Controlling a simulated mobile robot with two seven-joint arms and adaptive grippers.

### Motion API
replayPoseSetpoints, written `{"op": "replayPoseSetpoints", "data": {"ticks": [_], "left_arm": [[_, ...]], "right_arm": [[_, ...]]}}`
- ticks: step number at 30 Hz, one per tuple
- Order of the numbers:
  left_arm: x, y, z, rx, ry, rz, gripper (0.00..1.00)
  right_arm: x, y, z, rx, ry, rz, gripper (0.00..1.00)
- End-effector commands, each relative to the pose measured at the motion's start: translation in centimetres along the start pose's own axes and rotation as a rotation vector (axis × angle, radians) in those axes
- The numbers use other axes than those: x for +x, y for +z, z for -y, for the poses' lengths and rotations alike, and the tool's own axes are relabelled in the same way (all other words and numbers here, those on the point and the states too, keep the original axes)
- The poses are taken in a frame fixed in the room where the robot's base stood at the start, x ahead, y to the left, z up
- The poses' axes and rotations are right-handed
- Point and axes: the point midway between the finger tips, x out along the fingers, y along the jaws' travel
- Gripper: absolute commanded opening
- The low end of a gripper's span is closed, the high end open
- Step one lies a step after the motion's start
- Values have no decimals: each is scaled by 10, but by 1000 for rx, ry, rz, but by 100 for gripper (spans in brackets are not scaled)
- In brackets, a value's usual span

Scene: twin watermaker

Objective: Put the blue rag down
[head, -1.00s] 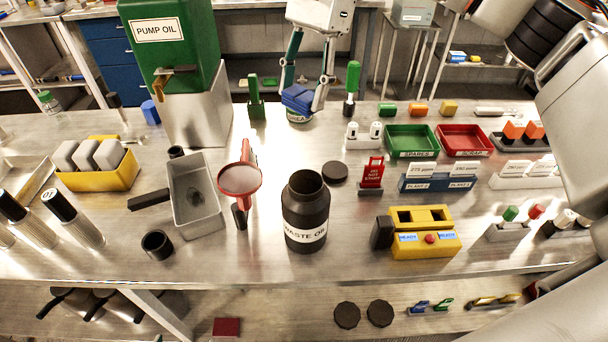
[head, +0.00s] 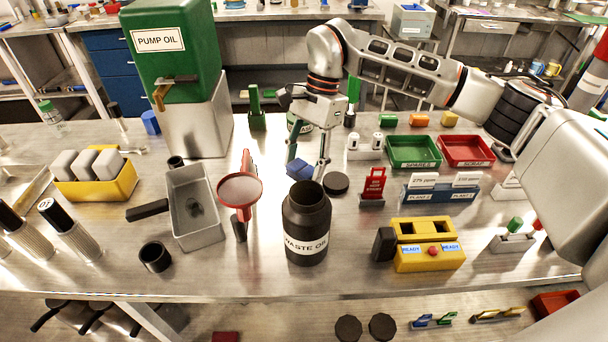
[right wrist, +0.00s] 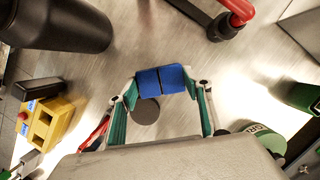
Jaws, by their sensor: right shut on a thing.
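The blue rag (head: 298,169) is a folded blue pad between the fingertips of my right gripper (head: 307,166). In the right wrist view the rag (right wrist: 160,80) spans between the green-padded fingers of the right gripper (right wrist: 162,90), which is shut on it. The rag is behind the dark waste oil jar (head: 306,228), over or on the steel bench (head: 262,275). I cannot tell whether it touches the bench. Part of the rag is hidden by a finger in the head view. My left gripper is not in view.
A black disc (head: 336,183) lies close to the right of the rag. A round green-and-white tub (head: 298,124) is behind the gripper. Some bare bench lies between rag and funnel.

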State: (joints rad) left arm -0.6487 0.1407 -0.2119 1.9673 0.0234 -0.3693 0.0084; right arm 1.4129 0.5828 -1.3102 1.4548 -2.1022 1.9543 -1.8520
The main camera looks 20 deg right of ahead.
Motion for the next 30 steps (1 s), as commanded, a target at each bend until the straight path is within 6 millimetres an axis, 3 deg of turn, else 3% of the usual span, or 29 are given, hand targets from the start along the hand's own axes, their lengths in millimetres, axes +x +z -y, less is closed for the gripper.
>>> {"op": "replayPoseSetpoints", "data": {"ticks": [7, 19, 20, 21, 30], "left_arm": [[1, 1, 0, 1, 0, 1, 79], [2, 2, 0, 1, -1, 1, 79], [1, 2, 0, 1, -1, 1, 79], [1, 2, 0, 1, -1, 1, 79], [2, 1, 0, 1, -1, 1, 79]], "right_arm": [[34, -10, -1, 1, 3, 3, 24], [38, -12, 0, 0, 1, 1, 24], [38, -12, 0, 0, 1, 0, 54], [38, -12, 0, 0, 1, 1, 65], [37, -11, 0, 0, 1, 1, 66]]}}
